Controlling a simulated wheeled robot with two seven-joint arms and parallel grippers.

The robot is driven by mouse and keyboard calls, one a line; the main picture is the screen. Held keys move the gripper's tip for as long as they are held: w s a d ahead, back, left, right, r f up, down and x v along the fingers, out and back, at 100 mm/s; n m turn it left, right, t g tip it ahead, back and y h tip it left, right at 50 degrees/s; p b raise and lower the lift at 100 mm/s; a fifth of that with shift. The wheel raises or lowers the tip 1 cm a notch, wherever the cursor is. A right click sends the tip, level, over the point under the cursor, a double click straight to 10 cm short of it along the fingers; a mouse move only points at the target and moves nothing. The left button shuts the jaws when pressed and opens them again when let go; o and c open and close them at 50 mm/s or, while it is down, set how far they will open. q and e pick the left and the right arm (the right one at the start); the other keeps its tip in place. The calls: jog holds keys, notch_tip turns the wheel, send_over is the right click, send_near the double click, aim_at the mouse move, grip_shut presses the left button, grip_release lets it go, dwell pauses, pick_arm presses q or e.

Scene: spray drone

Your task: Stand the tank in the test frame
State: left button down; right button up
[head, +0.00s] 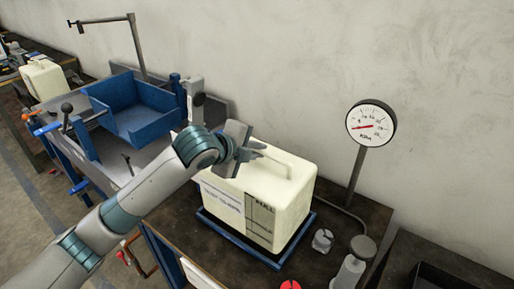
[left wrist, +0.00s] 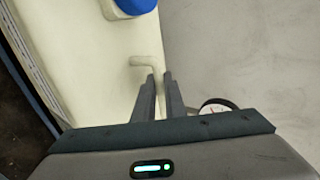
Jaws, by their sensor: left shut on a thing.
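The tank (head: 270,205) is a cream block-shaped canister with a dark "FULL" mark and a white label. It is upright over a blue-rimmed tray (head: 240,252); I cannot tell whether it is resting or slightly raised. My left gripper (head: 258,152) is at its top, shut on its handle. In the left wrist view the fingertips (left wrist: 161,78) close on the handle, with a blue cap (left wrist: 130,6) beyond. An open blue box-like holder (head: 140,125), which looks like the test frame, stands empty on the grey bench to the left. My right gripper is not in view.
A dial gauge (head: 371,123) on a post stands right of the tank. Small metal fittings (head: 323,240) and a red knob (head: 290,285) are at the table front. Another cream canister (head: 42,80) stands far left. The wall is close behind.

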aim_at(261, 160)
pick_arm(q)
notch_tip(261, 160, down, 2)
jog(key=shift+f+p, duration=0.1)
jog(key=shift+p, duration=0.35)
jog(key=shift+f, duration=0.35)
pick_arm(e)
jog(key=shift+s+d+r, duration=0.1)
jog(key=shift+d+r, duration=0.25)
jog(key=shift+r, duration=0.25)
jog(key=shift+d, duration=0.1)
pick_arm(q)
jog(key=c, duration=2)
grip_release()
jog(key=shift+f, duration=0.3)
jog(key=shift+c, duration=0.2)
jog(key=shift+o, duration=1.1)
jog(key=shift+s, duration=0.1)
jog(key=shift+r, duration=0.1)
